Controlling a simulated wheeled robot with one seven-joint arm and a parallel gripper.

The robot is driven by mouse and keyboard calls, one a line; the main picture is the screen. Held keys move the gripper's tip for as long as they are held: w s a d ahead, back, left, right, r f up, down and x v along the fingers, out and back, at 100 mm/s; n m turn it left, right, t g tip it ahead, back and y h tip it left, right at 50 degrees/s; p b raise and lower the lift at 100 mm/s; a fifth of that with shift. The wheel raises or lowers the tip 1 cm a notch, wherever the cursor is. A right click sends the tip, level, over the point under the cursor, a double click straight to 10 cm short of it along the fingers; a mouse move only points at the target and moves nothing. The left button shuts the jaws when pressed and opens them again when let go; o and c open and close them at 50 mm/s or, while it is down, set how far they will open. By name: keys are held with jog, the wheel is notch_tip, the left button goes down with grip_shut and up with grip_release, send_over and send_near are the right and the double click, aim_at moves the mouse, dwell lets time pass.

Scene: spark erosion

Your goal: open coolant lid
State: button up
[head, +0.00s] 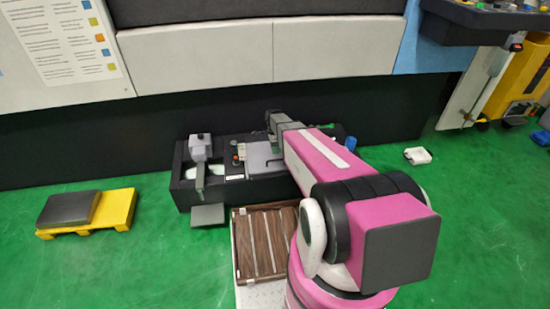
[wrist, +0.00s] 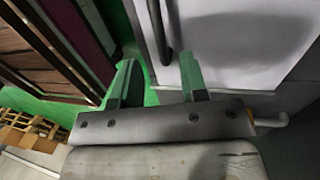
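The coolant unit (head: 185,195) is a long, low dark box on the floor against the machine's black base. A light grey lid (head: 262,160) lies on its top near the middle, partly hidden behind my arm. In the wrist view, a pale flat panel (wrist: 235,40), which looks like this lid, fills the upper right and appears closed. A dark bar handle (wrist: 163,35) runs along its left edge. My gripper (wrist: 157,60) is open, its two fingers apart and nothing visibly between them. The handle's near end shows just beyond and between the fingertips; contact cannot be told.
A brown slatted crate (head: 240,245) stands in front of the unit, close to my arm. A grey device (head: 199,148) rises at the unit's left end. A yellow pallet (head: 118,210) with a dark block lies left. Green floor at right is mostly clear.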

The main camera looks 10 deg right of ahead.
jog(key=f, duration=0.2)
jog(key=s+f, duration=0.1)
jog(key=f, duration=0.2)
jog(key=shift+s+f, duration=0.1)
jog(key=shift+f, duration=0.25)
grip_shut()
